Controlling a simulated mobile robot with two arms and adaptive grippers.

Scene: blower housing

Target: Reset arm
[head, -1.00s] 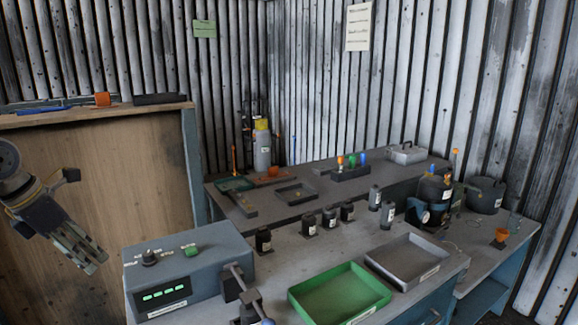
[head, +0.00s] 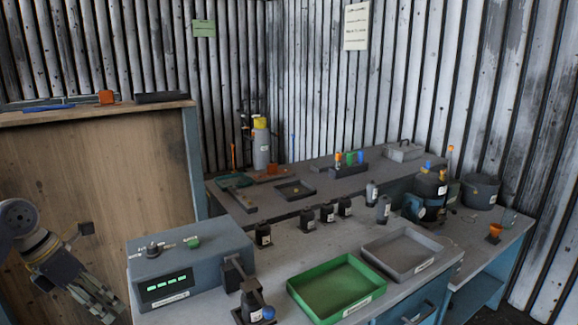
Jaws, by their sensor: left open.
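My left gripper (head: 103,303) shows at the lower left of the head view, its fingers pointing down and to the right. It is open with nothing between its fingers. It hangs in front of the wooden panel, left of the grey control box (head: 190,262), and looks apart from it. My right gripper is not in view.
The near bench holds the control box, a green tray (head: 338,312), a grey tray (head: 398,273) and several small black bottles (head: 307,223). A dark rounded unit (head: 430,190) stands at the right. A wooden panel (head: 90,190) rises behind my left arm.

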